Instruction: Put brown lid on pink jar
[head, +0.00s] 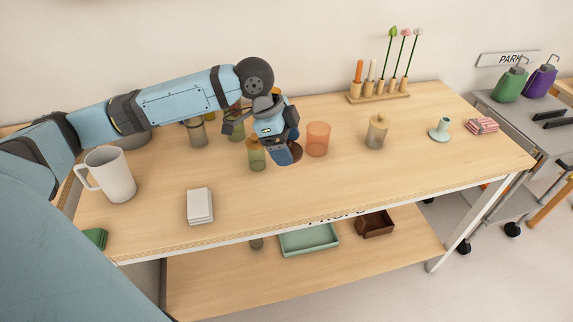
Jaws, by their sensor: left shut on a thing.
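The pink jar (317,138) is a see-through salmon cylinder standing open on the wooden table, just right of my left gripper. My left gripper (289,154) points down, close beside the jar, and is shut on the brown lid (296,151). Only part of the lid's brown disc shows, as the fingers and hand cover the rest. I cannot tell how high the lid is above the tabletop. My right gripper is not in view.
A green-yellow jar (257,156) stands close left of the gripper, with more jars behind. A lidded smoky jar (377,132) stands to the right. A white mug (110,175) and white stack (200,206) are at left. The table's right front is clear.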

